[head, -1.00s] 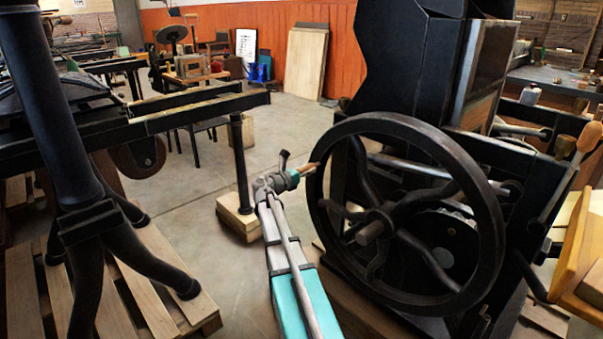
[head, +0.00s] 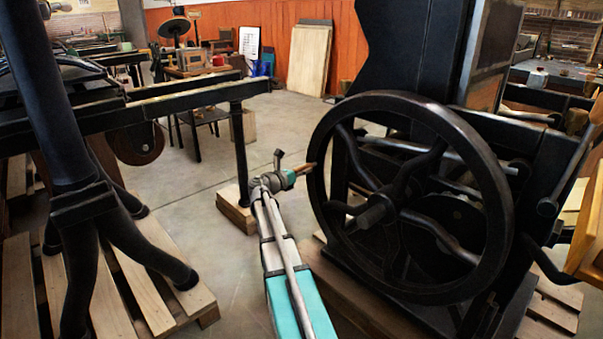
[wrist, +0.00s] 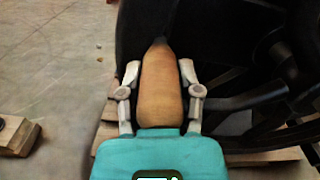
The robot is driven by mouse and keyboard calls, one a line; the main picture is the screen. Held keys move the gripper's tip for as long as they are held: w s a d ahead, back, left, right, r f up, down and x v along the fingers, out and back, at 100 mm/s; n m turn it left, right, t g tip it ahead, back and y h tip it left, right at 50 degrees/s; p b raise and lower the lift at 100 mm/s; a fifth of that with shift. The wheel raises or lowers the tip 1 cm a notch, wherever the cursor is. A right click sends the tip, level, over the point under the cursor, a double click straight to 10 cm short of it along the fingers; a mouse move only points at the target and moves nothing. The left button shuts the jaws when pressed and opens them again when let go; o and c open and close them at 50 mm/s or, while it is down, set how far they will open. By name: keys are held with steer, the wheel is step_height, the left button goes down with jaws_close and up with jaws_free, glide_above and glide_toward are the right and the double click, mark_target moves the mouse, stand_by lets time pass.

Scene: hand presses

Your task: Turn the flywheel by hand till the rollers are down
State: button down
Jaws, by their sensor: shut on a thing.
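The flywheel (head: 500,190) is a large black spoked wheel on the near side of a dark press, at the right of the head view. A tan wooden handle (head: 306,168) stands out at its left rim. In the wrist view the handle (wrist: 160,85) lies lengthwise between my two fingers, its narrow end toward the dark wheel. My gripper (head: 300,171) is shut on the handle; it also shows in the wrist view (wrist: 160,76). A pale bar (head: 440,153) crosses behind the wheel. I cannot tell which parts are the rollers or their height.
Bare floor (head: 205,165) lies left of my arm. A wooden block (head: 235,212) under a black post stands close to my gripper. A pallet (head: 120,300) with a dark frame is at lower left. An orange-tan part (head: 587,235) juts in at far right.

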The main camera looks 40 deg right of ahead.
steer(key=shift+r, duration=0.15)
steer(key=shift+c, duration=1.5)
jaws_free()
steer(key=shift+a, duration=0.1)
steer(key=a, duration=1.2)
